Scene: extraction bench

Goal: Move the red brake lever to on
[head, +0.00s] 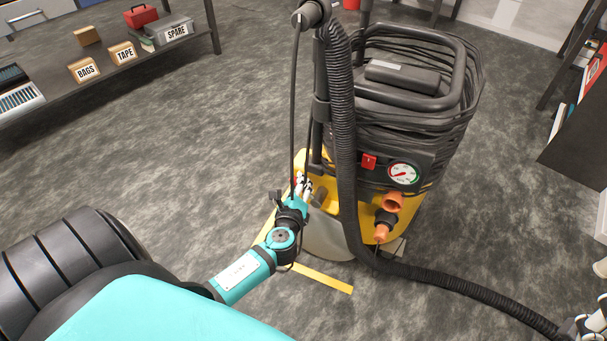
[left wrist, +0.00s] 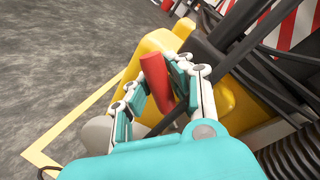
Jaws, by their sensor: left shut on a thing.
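The red brake lever (left wrist: 154,78) shows in the left wrist view as a short red cylinder, tilted, beside the yellow base (left wrist: 150,48) of the extractor. My left gripper (left wrist: 160,90) has its white and teal fingers on both sides of the lever and is shut on it. In the head view my left gripper (head: 303,184) is at the left side of the yellow base (head: 325,196), where its fingers mostly hide the lever. What seems to be part of my right gripper (head: 592,324) shows at the bottom right edge, by the hose end; its jaws are unclear.
The black extractor (head: 410,95) stands on the yellow base, with cables, a gauge (head: 404,173) and orange ports (head: 392,202). A ribbed hose (head: 345,130) hangs down its front and runs right. A shelf (head: 120,65) with labelled boxes stands back left. The floor between is clear.

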